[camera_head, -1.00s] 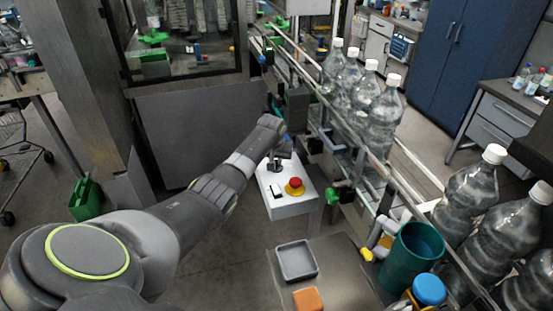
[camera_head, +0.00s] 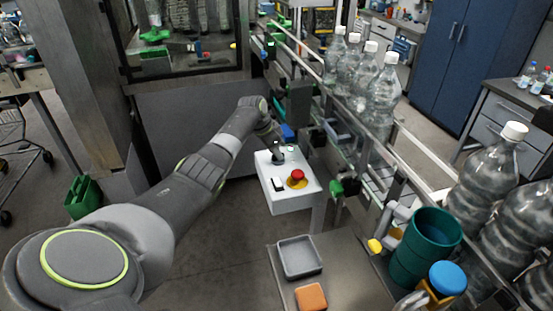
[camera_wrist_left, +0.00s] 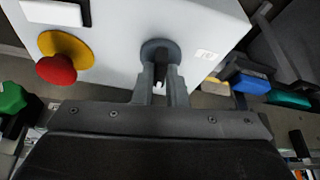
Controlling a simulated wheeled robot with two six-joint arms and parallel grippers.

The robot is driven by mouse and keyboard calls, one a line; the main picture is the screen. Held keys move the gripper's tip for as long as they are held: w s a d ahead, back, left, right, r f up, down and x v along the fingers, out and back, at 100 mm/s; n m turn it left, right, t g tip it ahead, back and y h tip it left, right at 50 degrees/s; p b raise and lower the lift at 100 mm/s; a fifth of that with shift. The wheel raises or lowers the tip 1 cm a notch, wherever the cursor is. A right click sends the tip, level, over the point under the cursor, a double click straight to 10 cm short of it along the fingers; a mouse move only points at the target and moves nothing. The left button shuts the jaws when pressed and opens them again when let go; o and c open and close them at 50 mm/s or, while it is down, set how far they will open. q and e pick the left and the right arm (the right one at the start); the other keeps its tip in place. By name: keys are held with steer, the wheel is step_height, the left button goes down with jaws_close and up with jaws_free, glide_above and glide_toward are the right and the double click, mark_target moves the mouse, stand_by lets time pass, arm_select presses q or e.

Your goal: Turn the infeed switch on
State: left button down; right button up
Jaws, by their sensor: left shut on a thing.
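The white control box (camera_head: 292,200) stands on a post beside the conveyor. The infeed switch, a dark grey round knob (camera_wrist_left: 158,46), is on its face, with a small white label (camera_wrist_left: 207,54) beside it. My left gripper (camera_wrist_left: 160,84) is shut on the knob, its two fingers on either side of the knob's grip. In the head view my left gripper (camera_head: 278,154) is at the box's far edge, and the knob is mostly hidden by it. My right gripper is not in view.
The conveyor rail with bottles (camera_head: 380,95) runs along the right. A grey tray (camera_head: 322,258) and a green cup (camera_head: 405,265) stand nearer.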

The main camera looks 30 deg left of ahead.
arm_select(q)
steer(key=shift+a+m+g+h+b, duration=0.1)
steer(key=shift+m+g+h+b, duration=0.25)
steer(key=shift+m+b, duration=0.9)
steer(key=c, duration=1.5)
jaws_free()
steer(key=shift+o, duration=0.2)
steer(key=b+v, duration=0.4)
steer(key=v, duration=1.3)
steer(key=shift+r+b, duration=0.15)
steer(key=shift+b, duration=0.15)
steer(key=shift+s+a, duration=0.1)
